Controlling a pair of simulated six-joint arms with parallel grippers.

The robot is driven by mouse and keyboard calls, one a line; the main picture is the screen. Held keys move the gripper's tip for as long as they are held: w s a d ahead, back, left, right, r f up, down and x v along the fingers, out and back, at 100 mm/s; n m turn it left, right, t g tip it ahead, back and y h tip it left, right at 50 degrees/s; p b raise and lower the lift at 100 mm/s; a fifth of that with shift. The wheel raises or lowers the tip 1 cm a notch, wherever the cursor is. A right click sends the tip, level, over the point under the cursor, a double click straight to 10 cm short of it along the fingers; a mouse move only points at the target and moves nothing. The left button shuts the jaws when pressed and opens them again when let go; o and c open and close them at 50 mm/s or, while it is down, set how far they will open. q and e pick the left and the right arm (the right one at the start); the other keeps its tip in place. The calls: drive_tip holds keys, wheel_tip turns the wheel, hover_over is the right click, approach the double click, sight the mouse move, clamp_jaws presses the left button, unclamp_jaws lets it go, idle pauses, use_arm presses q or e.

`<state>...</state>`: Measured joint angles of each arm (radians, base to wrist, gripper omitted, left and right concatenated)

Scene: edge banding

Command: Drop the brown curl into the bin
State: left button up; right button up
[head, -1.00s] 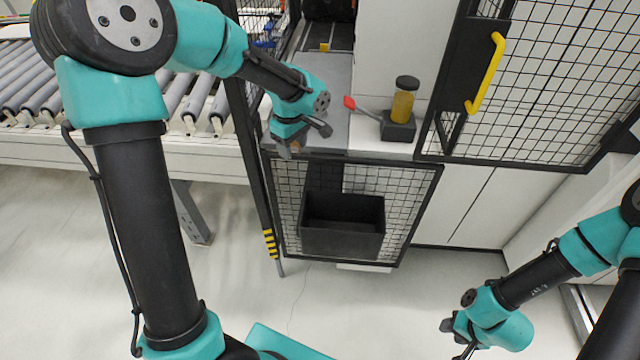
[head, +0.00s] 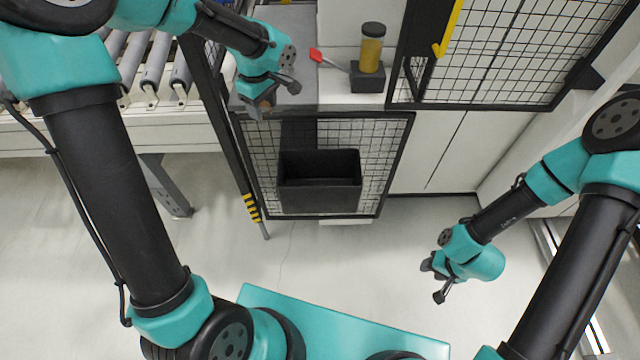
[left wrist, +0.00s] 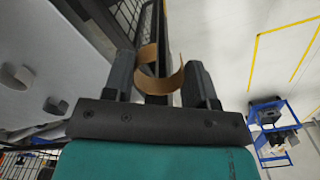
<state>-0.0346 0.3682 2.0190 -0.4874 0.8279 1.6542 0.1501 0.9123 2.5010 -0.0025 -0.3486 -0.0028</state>
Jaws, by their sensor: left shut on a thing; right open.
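The brown curl (left wrist: 158,84) is a thin curved strip between the fingers of my left gripper (left wrist: 160,80) in the left wrist view. In the head view my left gripper (head: 262,104) is shut on it near the front edge of the grey counter, and only a bit of brown shows there. The black bin (head: 320,197) hangs on the mesh panel, lower and to the right of my left gripper. It is open at the top and looks empty. My right gripper (head: 434,281) is open and empty, low at the right over the floor.
An amber jar with a dark lid (head: 371,47) and a red-tipped tool (head: 317,56) sit at a black holder (head: 367,78) on the counter. A mesh gate with a yellow handle (head: 448,28) stands right. A roller conveyor (head: 155,75) is left. A dark post (head: 222,110) stands beside my left gripper.

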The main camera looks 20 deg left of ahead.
use_arm(q)
drive_tip(key=d+f+m, duration=0.8)
drive_tip(key=d+f, duration=0.5)
drive_tip(key=shift+s+d+m, duration=0.15)
drive_tip(key=shift+d+m, duration=0.2)
drive_tip(key=shift+m, duration=0.05)
drive_tip(key=shift+f, duration=2.95)
drive_tip(key=o, duration=1)
